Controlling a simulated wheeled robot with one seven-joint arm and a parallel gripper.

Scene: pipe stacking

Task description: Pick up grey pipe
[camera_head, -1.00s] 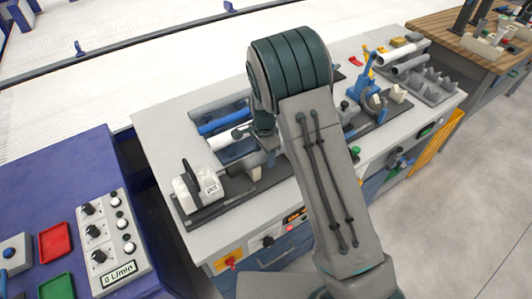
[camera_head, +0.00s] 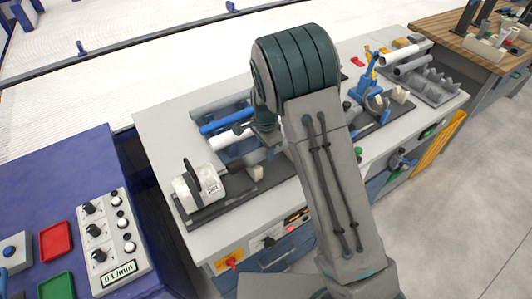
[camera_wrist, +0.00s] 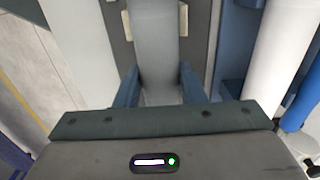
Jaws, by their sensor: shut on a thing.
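The grey pipe (camera_wrist: 158,45) runs down the middle of the wrist view between the two blue fingers of my gripper (camera_wrist: 161,92). My gripper is shut on it. In the head view a short length of the grey pipe (camera_head: 243,158) shows between the white machine marked "pex" and my wrist. My arm hides the rest of the pipe and the fingers there. Cream blocks (camera_wrist: 127,25) stand on both sides of the pipe in the wrist view. I cannot tell how far the pipe is above its support.
A white pipe (camera_head: 226,138) and a blue pipe (camera_head: 225,122) lie behind the held pipe. The white "pex" machine (camera_head: 200,187) stands at the left. A blue clamp tool (camera_head: 366,88) and a grey rack (camera_head: 432,86) with pipes are at the right.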

